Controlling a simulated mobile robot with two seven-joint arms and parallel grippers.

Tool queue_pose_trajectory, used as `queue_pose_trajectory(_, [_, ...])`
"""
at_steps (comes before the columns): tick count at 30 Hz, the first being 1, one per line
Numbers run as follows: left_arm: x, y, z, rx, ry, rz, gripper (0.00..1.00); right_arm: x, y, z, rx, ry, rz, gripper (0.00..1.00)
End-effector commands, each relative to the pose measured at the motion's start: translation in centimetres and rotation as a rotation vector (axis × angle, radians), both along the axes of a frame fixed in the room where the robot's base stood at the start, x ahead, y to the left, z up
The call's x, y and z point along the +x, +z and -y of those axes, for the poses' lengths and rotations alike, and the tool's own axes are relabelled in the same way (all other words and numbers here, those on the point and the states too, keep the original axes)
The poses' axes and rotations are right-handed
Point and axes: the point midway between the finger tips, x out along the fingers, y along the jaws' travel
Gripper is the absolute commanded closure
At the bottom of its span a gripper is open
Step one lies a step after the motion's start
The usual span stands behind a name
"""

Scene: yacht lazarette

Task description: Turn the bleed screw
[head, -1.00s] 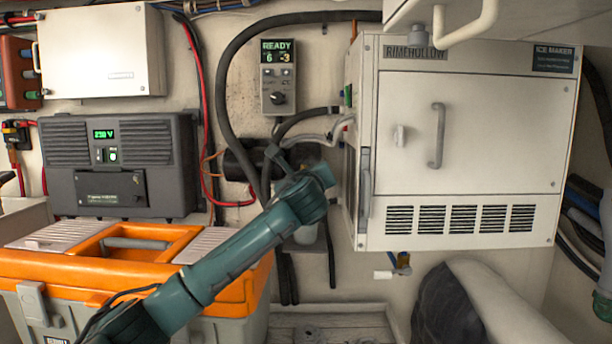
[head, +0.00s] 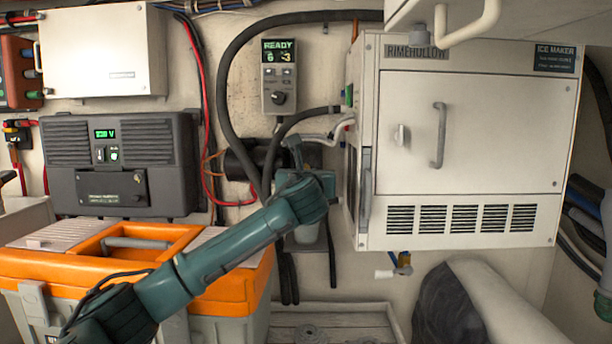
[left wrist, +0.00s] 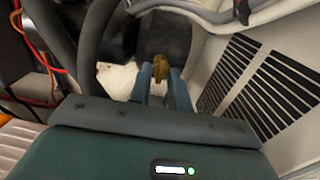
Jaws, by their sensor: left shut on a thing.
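The bleed screw (left wrist: 160,66) is a small brass-coloured piece in the left wrist view, in front of a dark housing (left wrist: 165,35). My left gripper (left wrist: 160,75) has its two blue-grey fingers on either side of it and is shut on it. In the head view my left gripper (head: 293,148) is at the wall fitting left of the ice maker. The screw is hidden there behind my wrist. My right gripper is in neither view.
The white ice maker (head: 400,225) stands close on the right. Black hoses (head: 228,100) and red cables (head: 205,120) run close around the fitting. A control box reading READY (head: 279,77) hangs above. An orange and grey toolbox (head: 60,268) sits below my left arm.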

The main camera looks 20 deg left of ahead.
Motion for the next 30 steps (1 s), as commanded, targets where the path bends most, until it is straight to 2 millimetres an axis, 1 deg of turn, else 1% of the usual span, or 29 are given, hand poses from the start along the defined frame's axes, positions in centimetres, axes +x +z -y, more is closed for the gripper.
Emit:
queue_pose_trajectory(1, [0.0,-0.2,0.0,0.003,0.0,-0.005,1.0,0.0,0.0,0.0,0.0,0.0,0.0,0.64])
queue_pose_trajectory(8, [0.0,-0.2,0.0,0.002,0.001,-0.005,1.0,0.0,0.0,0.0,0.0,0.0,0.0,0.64])
queue_pose_trajectory(9, [0.0,-0.2,0.0,0.002,0.001,-0.005,0.79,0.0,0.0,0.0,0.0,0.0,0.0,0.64])
queue_pose_trajectory(15, [0.0,-0.1,0.0,0.001,0.0,-0.002,0.63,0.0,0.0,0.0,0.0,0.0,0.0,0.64])
queue_pose_trajectory(17, [0.0,-0.1,0.0,0.0,0.0,-0.002,0.59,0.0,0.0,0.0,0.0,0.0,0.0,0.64])
queue_pose_trajectory(25, [-0.1,-0.1,0.1,0.0,0.0,0.0,0.59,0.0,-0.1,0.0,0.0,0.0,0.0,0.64])
queue_pose_trajectory(28, [-0.8,-0.1,0.3,0.0,-0.001,0.001,0.59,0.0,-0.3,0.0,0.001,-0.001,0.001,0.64])
queue_pose_trajectory(30, [-1.6,-0.2,0.5,0.001,-0.002,0.002,0.59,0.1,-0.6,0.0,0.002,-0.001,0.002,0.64])
